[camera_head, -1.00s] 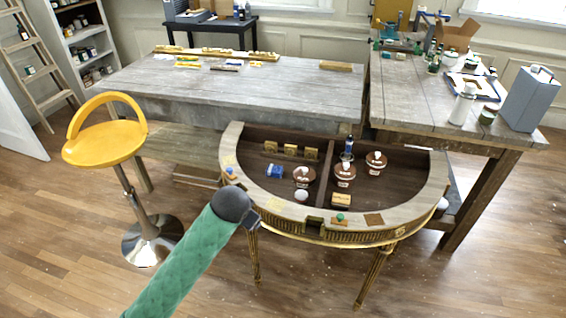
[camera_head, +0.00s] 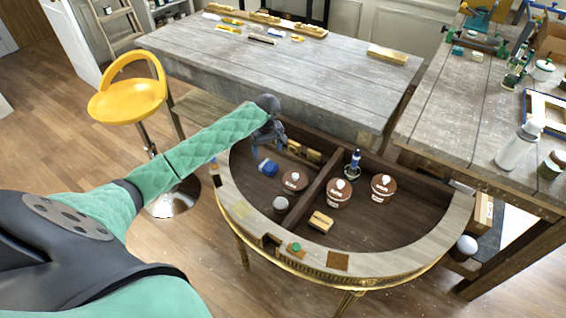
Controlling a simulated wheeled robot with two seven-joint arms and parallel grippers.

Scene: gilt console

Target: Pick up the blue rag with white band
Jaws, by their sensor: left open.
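The blue rag with a white band (camera_head: 268,168) lies crumpled on the dark floor of the left compartment of the half-round gilt console (camera_head: 448,232). My left arm, in a green quilted sleeve, reaches in from the left. My left gripper (camera_head: 258,150) hangs over the back left part of that compartment, pointing down, just above and left of the rag. It is open and empty; whether a fingertip touches the rag is too small to tell. My right gripper is out of view.
Brown lidded pots (camera_head: 339,193) stand on both sides of the console's divider (camera_head: 318,190). A blue bottle (camera_head: 352,163), a white ball (camera_head: 281,204) and a wooden block (camera_head: 320,222) are also inside. A yellow stool (camera_head: 128,100) stands left; a grey workbench (camera_head: 270,75) stands behind.

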